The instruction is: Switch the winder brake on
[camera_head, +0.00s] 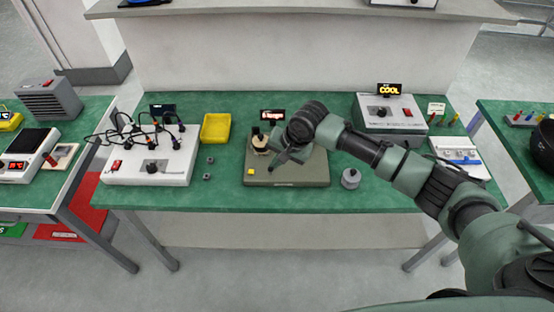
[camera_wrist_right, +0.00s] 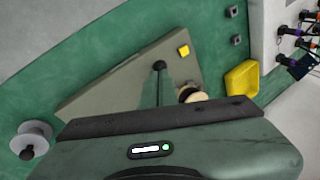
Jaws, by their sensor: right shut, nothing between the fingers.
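The winder (camera_head: 305,172) is a flat olive-grey box in the middle of the green bench, with a small lit display (camera_head: 272,114) behind it. A pale spool (camera_head: 260,142) stands on its left part and a small yellow block (camera_head: 251,171) sits at its front left corner. My right gripper (camera_head: 272,162) is shut and empty over the winder, just right of the spool. I cannot tell which part is the brake.
A white box with black cables (camera_head: 150,168) and a yellow tray (camera_head: 215,128) stand on the left. Two small nuts (camera_head: 209,168) lie beside the winder.

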